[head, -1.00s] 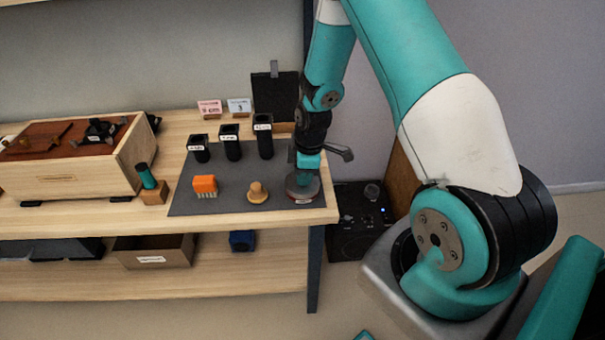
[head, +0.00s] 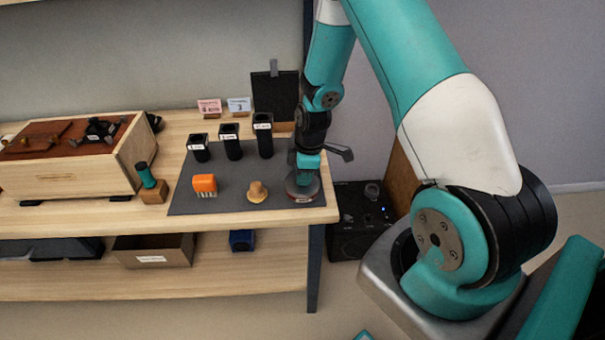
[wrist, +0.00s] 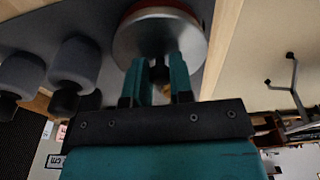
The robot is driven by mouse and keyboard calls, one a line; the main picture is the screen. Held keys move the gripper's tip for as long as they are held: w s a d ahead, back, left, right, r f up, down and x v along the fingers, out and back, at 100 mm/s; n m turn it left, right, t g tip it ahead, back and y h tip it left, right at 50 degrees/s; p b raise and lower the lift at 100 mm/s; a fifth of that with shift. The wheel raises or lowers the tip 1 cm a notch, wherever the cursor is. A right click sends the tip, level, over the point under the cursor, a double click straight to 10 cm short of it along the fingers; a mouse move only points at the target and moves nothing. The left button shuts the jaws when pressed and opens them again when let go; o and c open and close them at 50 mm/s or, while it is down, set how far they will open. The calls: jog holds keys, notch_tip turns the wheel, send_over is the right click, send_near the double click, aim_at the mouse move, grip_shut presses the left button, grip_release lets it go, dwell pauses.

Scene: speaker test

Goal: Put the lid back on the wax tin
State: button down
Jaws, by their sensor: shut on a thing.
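The wax tin (head: 304,197) stands near the right front corner of the grey mat, with a reddish side and a pale label. My gripper (head: 304,178) points down right over it. My gripper's teal fingers (wrist: 160,72) are shut on a small dark knob at the lid. The lid is at the tin's top; I cannot tell whether it is fully seated, as the fingers and the low view hide the seam.
An orange brush (head: 205,184) and a wooden knob-shaped piece (head: 257,192) sit left of the tin on the grey mat (head: 225,205). Several black labelled cylinders (head: 232,143) stand behind. The table's right edge is close beside the tin.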

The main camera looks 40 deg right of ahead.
jog(key=shift+c, duration=2.2)
grip_release()
jog(key=shift+r, duration=0.1)
jog(key=shift+s+r+p, duration=0.1)
jog(key=shift+r+p, duration=2.55)
jog(key=shift+r, duration=0.8)
grip_shut()
